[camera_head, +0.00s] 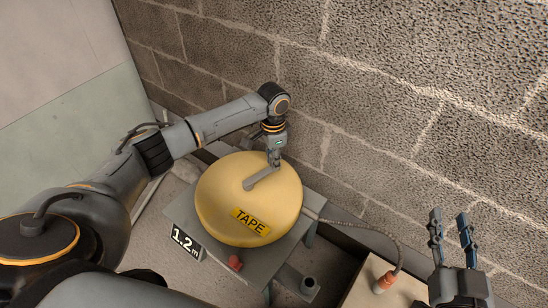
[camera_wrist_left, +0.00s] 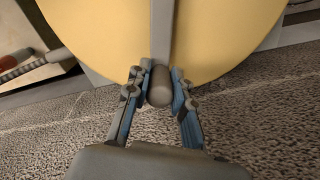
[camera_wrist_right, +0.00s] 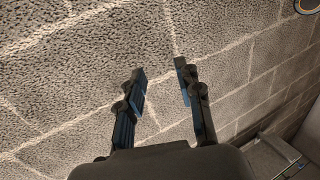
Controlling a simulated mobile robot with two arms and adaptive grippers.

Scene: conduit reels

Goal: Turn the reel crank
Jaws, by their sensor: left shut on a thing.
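The yellow reel (camera_head: 220,205), labelled TAPE, lies flat on a grey stand (camera_head: 185,215) beside the wall. A grey crank (camera_head: 262,178) lies across its top, running from near the middle to the reel's far right edge. My left gripper (camera_head: 273,158) is over that outer end. In the left wrist view my left gripper (camera_wrist_left: 157,85) has its fingers on both sides of the rounded crank handle (camera_wrist_left: 160,88), shut on it. The crank arm (camera_wrist_left: 161,30) runs away over the reel face. My right gripper (camera_head: 451,220) is open and empty at the lower right, its fingers pointing up; it also shows in the right wrist view (camera_wrist_right: 160,85).
A rough block wall (camera_head: 400,90) stands close behind the reel. A hose with an orange end (camera_head: 384,282) runs from the stand to a pale box (camera_head: 362,290) at the right. A red knob (camera_head: 235,263) and a "1.2 m" sign (camera_head: 186,243) are at the stand's front.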

